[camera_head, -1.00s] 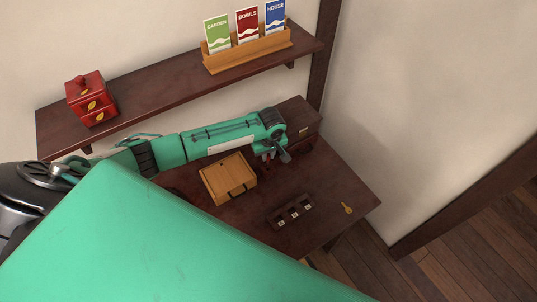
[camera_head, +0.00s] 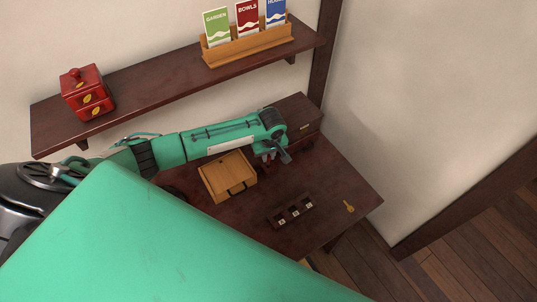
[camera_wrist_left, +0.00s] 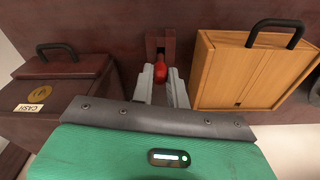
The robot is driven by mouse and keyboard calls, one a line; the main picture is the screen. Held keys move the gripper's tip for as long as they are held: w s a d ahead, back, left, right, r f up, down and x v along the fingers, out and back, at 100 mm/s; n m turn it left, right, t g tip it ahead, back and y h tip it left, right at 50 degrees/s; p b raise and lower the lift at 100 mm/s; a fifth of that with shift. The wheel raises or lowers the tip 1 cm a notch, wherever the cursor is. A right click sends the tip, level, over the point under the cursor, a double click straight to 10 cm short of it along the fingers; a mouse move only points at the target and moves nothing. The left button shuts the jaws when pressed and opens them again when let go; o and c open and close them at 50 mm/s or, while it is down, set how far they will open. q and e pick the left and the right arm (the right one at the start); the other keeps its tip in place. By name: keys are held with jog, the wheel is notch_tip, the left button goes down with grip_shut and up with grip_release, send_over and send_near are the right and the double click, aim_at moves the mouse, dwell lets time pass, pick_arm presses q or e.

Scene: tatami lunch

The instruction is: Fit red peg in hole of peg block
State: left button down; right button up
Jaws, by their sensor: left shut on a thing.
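My left gripper (camera_wrist_left: 160,90) is shut on the red peg (camera_wrist_left: 160,72), which shows between its fingertips in the left wrist view. The dark red-brown peg block (camera_wrist_left: 169,41) is just beyond the peg, with a dark slot or opening in its face. The peg's far end is right at the block; I cannot tell whether it is inside the hole. In the head view my left gripper (camera_head: 270,157) is low over the table beside the wooden box, and the peg is too small to make out. My right gripper is not in view.
A light wooden box with a black handle (camera_wrist_left: 245,72) stands close right of the gripper; a dark cash box (camera_wrist_left: 62,88) stands left. On the table (camera_head: 335,190) are a dark tray with white pieces (camera_head: 291,211) and a brass item (camera_head: 349,206). A shelf (camera_head: 150,92) hangs behind.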

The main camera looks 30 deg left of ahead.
aim_at(269, 161)
pick_arm(q)
jog(key=shift+f, duration=0.65)
jog(key=shift+f+b, duration=0.45)
jog(key=shift+f, duration=0.45)
jog(key=shift+f, duration=0.5)
jog(key=c, duration=1.3)
grip_release()
notch_tip(269, 161, up, 14)
jog(key=s+d+b, duration=0.1)
jog(key=b, duration=0.1)
jog(key=shift+f, duration=0.2)
jog(key=shift+s+d, duration=0.1)
jog(key=shift+d, duration=0.05)
